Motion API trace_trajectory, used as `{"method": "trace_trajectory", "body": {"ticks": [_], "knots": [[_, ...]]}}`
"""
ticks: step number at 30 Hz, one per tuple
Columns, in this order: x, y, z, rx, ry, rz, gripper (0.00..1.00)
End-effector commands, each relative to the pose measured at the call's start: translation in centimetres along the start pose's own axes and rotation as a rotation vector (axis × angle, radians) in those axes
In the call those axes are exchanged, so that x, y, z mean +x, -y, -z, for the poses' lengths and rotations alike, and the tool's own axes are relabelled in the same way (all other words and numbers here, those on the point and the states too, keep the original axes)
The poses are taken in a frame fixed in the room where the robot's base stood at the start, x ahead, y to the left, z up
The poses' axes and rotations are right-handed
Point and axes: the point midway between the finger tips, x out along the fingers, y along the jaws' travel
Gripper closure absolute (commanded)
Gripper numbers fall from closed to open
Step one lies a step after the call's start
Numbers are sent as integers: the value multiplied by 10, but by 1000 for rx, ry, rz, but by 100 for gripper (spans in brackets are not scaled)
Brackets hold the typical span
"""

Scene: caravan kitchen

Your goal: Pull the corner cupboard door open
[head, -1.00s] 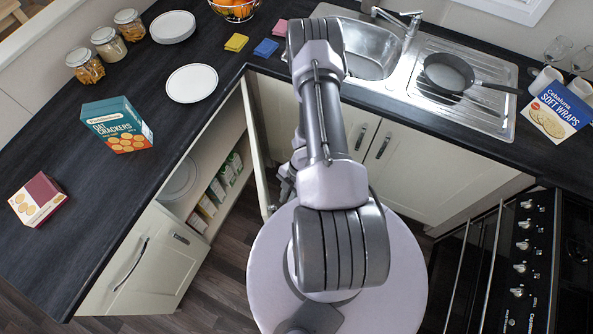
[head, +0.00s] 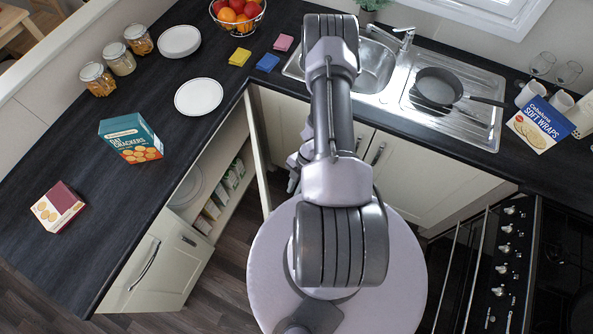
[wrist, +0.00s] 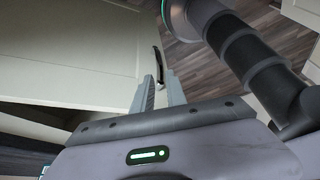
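The cream corner cupboard door (head: 257,152) stands open, seen nearly edge-on in the head view, with the cupboard's inside showing to its left. In the wrist view a cream door panel (wrist: 75,50) fills the upper left, with a dark bar handle (wrist: 158,66) near its right edge. My gripper (wrist: 160,82) is open, its two grey fingers apart. The handle shows between and just beyond the fingertips; I cannot tell whether they touch it. In the head view my arm hides much of the gripper, which is low to the right of the door.
The cupboard shelf (head: 232,190) holds plates and several boxes. The dark worktop (head: 150,200) carries a cracker box (head: 131,139), a small red box (head: 58,207) and plates. A sink (head: 372,68) and oven (head: 490,265) lie right. Floor (head: 228,262) is clear beside the open cupboard.

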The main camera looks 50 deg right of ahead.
Motion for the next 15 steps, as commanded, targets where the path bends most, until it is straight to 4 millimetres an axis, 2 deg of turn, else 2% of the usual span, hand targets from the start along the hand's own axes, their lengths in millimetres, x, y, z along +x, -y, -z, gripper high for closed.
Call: {"method": "trace_trajectory", "body": {"ticks": [1, 6, 15], "knots": [[-8, 0, 1, 1, 0, -1, 83], [-20, 0, 0, 2, 1, -1, 83], [-20, 0, -1, 1, 1, 0, 83]]}}
